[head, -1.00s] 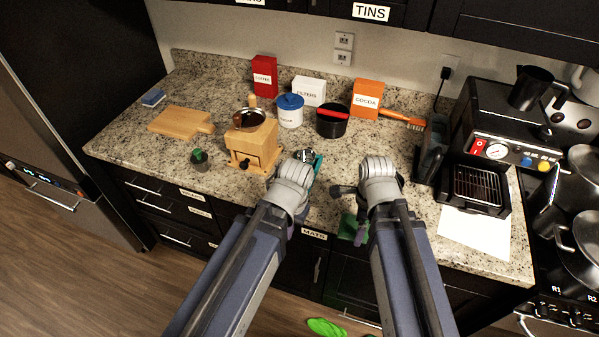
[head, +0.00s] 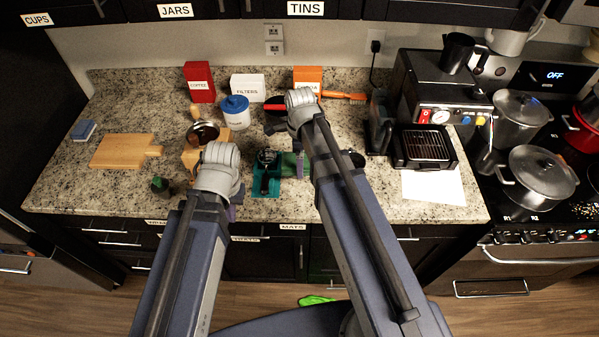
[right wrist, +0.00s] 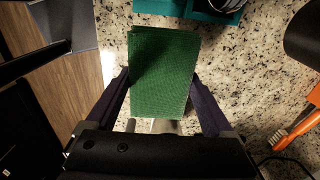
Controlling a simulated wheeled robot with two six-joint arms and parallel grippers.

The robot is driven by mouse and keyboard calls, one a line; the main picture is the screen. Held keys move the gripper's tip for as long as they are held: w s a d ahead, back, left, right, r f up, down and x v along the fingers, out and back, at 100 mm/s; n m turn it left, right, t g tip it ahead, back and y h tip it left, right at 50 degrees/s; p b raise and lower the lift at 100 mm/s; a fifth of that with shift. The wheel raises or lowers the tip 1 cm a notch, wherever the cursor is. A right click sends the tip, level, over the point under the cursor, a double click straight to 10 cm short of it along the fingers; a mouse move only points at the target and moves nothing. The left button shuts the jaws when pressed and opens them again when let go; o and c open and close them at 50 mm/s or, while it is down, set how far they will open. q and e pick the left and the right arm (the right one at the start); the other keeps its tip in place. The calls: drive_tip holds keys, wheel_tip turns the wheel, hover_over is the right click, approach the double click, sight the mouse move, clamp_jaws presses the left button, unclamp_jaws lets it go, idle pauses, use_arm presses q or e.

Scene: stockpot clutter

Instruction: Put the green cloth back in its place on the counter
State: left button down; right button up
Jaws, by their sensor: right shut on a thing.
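The dark green folded cloth (right wrist: 163,75) is between the fingers of my right gripper (right wrist: 157,88), which is shut on it. In the head view part of the cloth (head: 290,164) shows beside the right wrist, over the counter (head: 345,205) and just right of the teal stand (head: 266,184). I cannot tell whether the cloth touches the counter. My left gripper (head: 236,205) is at the counter's front edge, left of the teal stand. My arm mostly hides it, so its opening is unclear.
The teal stand holds a dark metal thing. A wooden grinder (head: 190,155), cutting board (head: 122,151), blue-lidded jar (head: 237,111) and orange brush (head: 345,95) are around. An espresso machine (head: 430,110) and white paper (head: 433,186) are right. A bright green thing (head: 316,300) lies on the floor.

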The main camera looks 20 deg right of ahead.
sight(301, 181)
drive_tip(key=shift+w+d+r, duration=0.25)
drive_tip(key=shift+w+r, duration=0.4)
drive_tip(key=shift+w, duration=0.15)
drive_tip(key=shift+s+f+b, duration=0.15)
drive_tip(key=shift+f+b, duration=0.5)
drive_tip(key=shift+f, duration=0.1)
use_arm(q)
wheel_tip(301, 181, down, 9)
drive_tip(key=b, duration=0.8)
drive_tip(key=shift+b, duration=0.4)
use_arm(e)
wheel_tip(301, 181, down, 9)
drive_tip(key=shift+r, duration=0.1)
use_arm(q)
drive_tip(key=shift+f, duration=0.15)
use_arm(e)
drive_tip(key=shift+f, duration=0.3)
drive_tip(key=o, duration=0.9)
drive_tip(key=shift+r, duration=0.1)
drive_tip(key=shift+r, duration=0.1)
wheel_tip(301, 181, up, 12)
drive_tip(key=p, duration=1.2)
drive_tip(key=shift+r, duration=0.15)
use_arm(q)
wheel_tip(301, 181, up, 12)
